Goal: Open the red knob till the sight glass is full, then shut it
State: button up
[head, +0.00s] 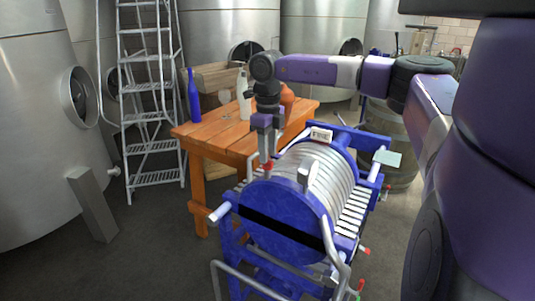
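My gripper (267,160) points down at the near left of a blue-framed filter press (278,222). A small red knob (268,167) shows right at its fingertips. The fingers partly hide the knob, and I cannot tell whether they are shut on it or only around it. Other small red parts show on the press's right side, one at the lower right (364,250) and one higher up (387,187). I cannot make out a sight glass or its level. A small white-faced box (321,134) sits on top of the press.
A metal ladder (150,100) and steel tanks (40,130) stand around. A barrel (398,150) is behind right.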

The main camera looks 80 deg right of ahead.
jog(key=shift+f, duration=1)
jog(key=shift+c, duration=0.2)
grip_shut()
